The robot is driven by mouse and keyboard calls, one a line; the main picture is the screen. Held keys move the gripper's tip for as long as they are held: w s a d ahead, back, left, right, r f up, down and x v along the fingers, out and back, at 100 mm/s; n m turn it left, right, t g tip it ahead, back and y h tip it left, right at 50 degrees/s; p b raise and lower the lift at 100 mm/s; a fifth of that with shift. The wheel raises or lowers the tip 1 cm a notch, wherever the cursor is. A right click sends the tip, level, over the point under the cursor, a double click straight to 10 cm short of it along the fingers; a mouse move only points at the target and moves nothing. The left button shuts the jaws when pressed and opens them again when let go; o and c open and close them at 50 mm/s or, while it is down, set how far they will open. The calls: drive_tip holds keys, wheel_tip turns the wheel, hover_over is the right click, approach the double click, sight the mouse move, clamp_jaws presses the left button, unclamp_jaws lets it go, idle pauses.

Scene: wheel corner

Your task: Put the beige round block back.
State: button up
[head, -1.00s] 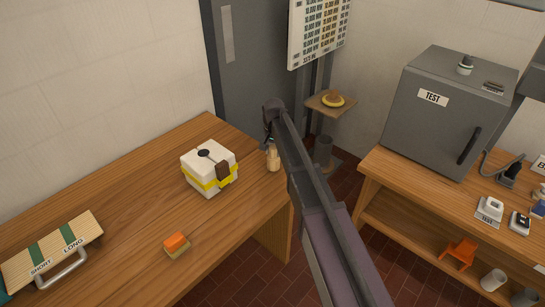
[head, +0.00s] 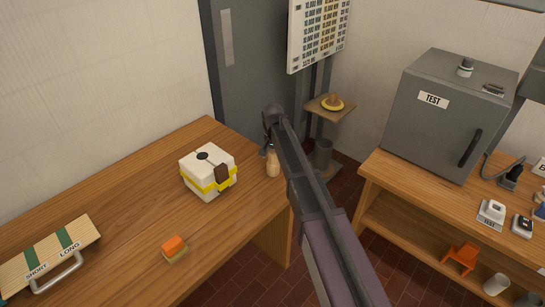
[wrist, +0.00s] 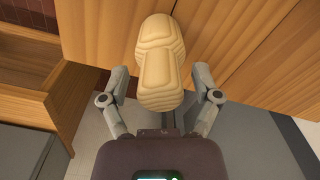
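A beige, rounded, ridged block (wrist: 160,65) shows between my fingers in the wrist view. It has a wider rounded top and a narrower lower part. In the head view a beige bottle-like shape (head: 273,163), which looks like the same block, is at the right end of the left wooden table (head: 110,210). My gripper (wrist: 159,78) is open, with one finger on each side of the block and a visible gap to both. In the head view my arm partly hides the gripper, and I cannot tell whether the block rests on the table.
A white box with a yellow band (head: 208,171) and an orange block (head: 174,247) are on the left table. A small stand (head: 333,112) carries a yellow ring with a brown piece. A grey TEST cabinet (head: 440,115) is on the right bench. A dark floor gap separates table and bench.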

idle(0.4)
wheel_tip(320, 180, up, 2)
drive_tip(key=shift+r+p, duration=0.1)
drive_tip(key=shift+p, duration=1)
drive_tip(key=r+p, duration=0.3)
drive_tip(key=shift+w+r, duration=0.25)
drive_tip(key=shift+w, duration=0.1)
wheel_tip(320, 180, up, 8)
drive_tip(key=p, duration=0.8)
drive_tip(key=shift+p, duration=0.3)
drive_tip(key=s+d+n, duration=0.3)
drive_tip(key=s+d, duration=2)
drive_tip(key=s, duration=0.3)
drive_tip(key=shift+s, duration=0.3)
drive_tip(key=shift+a, duration=0.1)
